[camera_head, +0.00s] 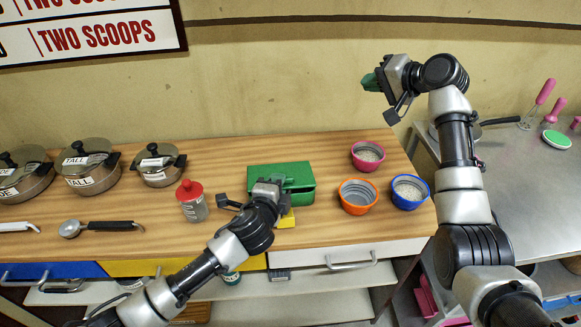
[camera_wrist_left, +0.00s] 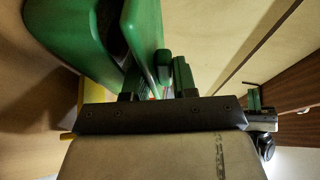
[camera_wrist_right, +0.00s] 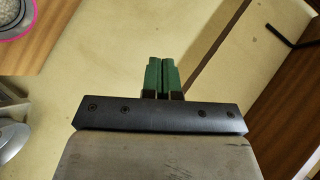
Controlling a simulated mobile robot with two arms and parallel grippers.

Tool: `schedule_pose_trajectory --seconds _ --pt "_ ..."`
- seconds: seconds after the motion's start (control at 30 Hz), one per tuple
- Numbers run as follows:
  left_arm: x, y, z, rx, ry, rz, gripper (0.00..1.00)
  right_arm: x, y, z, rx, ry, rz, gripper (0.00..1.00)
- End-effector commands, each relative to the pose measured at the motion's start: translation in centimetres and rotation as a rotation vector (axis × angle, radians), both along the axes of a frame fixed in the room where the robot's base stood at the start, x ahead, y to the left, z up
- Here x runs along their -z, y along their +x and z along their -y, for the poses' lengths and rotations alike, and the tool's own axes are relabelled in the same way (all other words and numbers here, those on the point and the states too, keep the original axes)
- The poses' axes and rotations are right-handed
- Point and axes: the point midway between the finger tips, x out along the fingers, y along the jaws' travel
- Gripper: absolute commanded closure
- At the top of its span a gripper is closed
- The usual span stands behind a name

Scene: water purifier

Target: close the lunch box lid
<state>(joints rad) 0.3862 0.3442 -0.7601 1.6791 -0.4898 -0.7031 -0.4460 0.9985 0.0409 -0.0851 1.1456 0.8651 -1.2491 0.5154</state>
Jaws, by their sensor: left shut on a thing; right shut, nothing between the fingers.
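The green lunch box (camera_head: 308,192) sits on the wooden counter, centre of the head view. In the left wrist view the box body (camera_wrist_left: 75,35) and its lid (camera_wrist_left: 143,30) have a dark gap between them, so the lid is partly open there. My left gripper (camera_head: 272,185) is at the front left of the box. In the left wrist view its fingers (camera_wrist_left: 158,80) are shut on the lid's edge; the exact contact is partly hidden. My right gripper (camera_head: 370,82) is raised at the upper right, away from the box. Its fingers are together and empty in the right wrist view (camera_wrist_right: 161,76).
A red-lidded jar (camera_head: 192,202) stands left of the box. Pink (camera_head: 368,155), orange (camera_head: 358,196) and blue (camera_head: 409,191) bowls stand to its right. A yellow object (camera_head: 287,220) is by the left gripper. Pots (camera_head: 90,165) and a ladle (camera_head: 100,226) are farther left.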

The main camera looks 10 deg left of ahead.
Motion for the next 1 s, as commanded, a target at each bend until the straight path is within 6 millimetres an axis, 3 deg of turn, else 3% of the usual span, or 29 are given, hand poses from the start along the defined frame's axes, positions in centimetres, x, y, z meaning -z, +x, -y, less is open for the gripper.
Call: schedule_pose_trajectory --seconds 0.03,0.1,0.2,0.3,0.43,0.6,0.77,1.0 --pt "0.6 -0.1 -0.1 -0.003 -0.002 -0.014 1.00 0.1 -1.3 -3.5 -0.084 -0.099 -0.030 1.00" --pt "0.6 -0.1 -0.1 -0.003 -0.002 -0.014 1.00 0.6 -3.2 -7.3 -0.180 -0.242 -0.078 1.00" --pt "0.6 -0.1 -0.1 -0.003 -0.002 -0.013 1.00 1.5 -6.1 -11.5 -0.290 -0.456 -0.139 1.00" --pt "0.5 -0.1 -0.1 -0.004 -0.002 -0.013 1.00 2.3 -8.8 -14.1 -0.358 -0.661 -0.189 1.00" --pt "0.5 -0.1 -0.1 -0.004 -0.002 -0.013 1.00 2.9 -11.3 -15.7 -0.394 -0.874 -0.235 1.00" --pt "0.5 -0.1 -0.1 -0.004 -0.002 -0.013 1.00 3.2 -12.9 -16.4 -0.400 -1.025 -0.265 1.00" --pt "0.5 -0.1 -0.1 -0.004 -0.002 -0.012 1.00 4.2 -13.1 -16.5 -0.400 -1.058 -0.273 1.00" --pt "0.5 -0.1 -0.1 -0.004 -0.002 -0.012 1.00 8.6 -12.2 -16.7 -0.400 -1.056 -0.277 1.00"
